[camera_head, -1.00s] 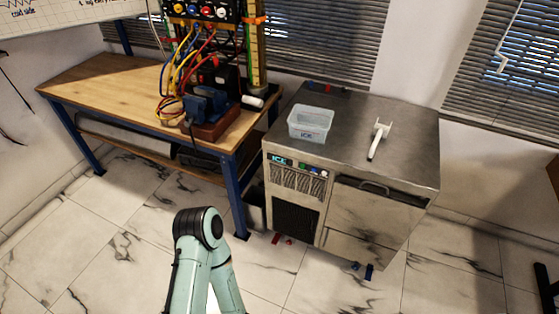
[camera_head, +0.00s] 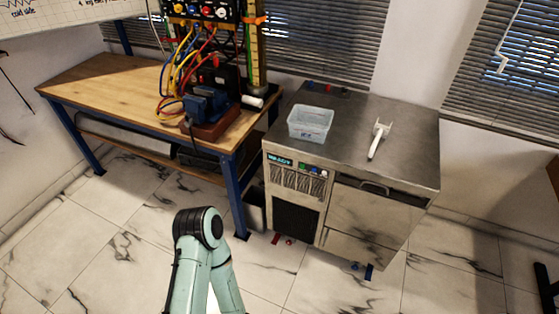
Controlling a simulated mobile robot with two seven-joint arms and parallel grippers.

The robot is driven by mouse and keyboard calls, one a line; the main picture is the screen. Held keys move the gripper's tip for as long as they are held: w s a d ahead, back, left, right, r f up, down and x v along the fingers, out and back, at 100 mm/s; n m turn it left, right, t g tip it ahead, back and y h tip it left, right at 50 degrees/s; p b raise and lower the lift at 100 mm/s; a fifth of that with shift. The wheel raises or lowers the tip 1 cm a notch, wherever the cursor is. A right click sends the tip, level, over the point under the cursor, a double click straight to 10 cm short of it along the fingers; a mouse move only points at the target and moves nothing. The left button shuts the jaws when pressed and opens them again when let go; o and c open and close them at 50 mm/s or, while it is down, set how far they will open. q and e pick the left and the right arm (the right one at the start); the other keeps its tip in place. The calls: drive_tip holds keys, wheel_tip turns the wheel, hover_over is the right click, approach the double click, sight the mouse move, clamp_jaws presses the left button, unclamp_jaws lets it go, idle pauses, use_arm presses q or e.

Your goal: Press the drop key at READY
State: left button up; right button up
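The steel ice machine (camera_head: 375,222) stands right of the workbench. A small display (camera_head: 280,160) on its upper front is lit and appears to read READY. A row of small coloured keys (camera_head: 313,170), green, blue and pale, sits just right of the display. Their labels are too small to read, so I cannot tell which is the drop key. Neither gripper is in view. Only a pale green link of my own arm shows at the bottom, apart from the machine.
A clear plastic bin (camera_head: 311,124) and a white scoop (camera_head: 378,140) rest on the machine's steel top. The wooden workbench (camera_head: 105,80) at left carries a blue device (camera_head: 208,103) and several cables. Small red and blue items lie on the floor by the machine. The tiled floor in front is mostly clear.

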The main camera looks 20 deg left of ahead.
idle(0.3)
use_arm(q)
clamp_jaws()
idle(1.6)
